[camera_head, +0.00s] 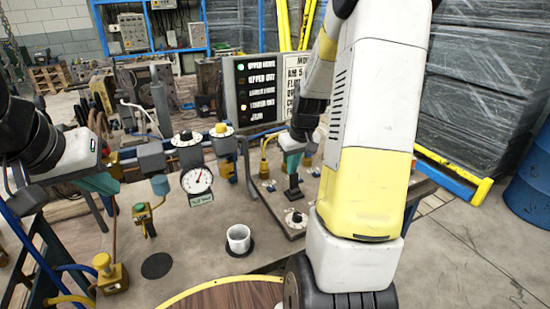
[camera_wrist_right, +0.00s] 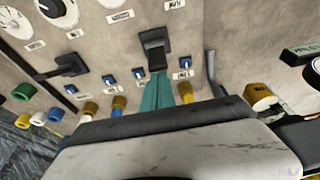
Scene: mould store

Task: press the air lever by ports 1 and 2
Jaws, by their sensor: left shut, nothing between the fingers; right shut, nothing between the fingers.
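A black lever (camera_head: 293,190) stands on the grey panel (camera_head: 270,203) at the middle right of the head view. In the right wrist view a black lever (camera_wrist_right: 155,45) is just beyond my right fingertips, and a second black lever (camera_wrist_right: 66,68) is to its left. Labels beside them are too small to read, so I cannot tell which is by ports 1 and 2. My right gripper (camera_head: 291,170) is shut and empty, its teal fingers (camera_wrist_right: 157,90) at or just above the nearer lever; contact is unclear. My left gripper (camera_head: 108,188) is shut and empty, left of the gauge.
A round gauge (camera_head: 197,180), a white cup (camera_head: 238,238) and a yellow-and-brass fitting (camera_head: 110,273) occupy the bench. Small blue knobs (camera_wrist_right: 108,80) and coloured ports (camera_wrist_right: 90,108) surround the levers. A status board (camera_head: 262,88) stands behind. My right arm hides the panel's right part.

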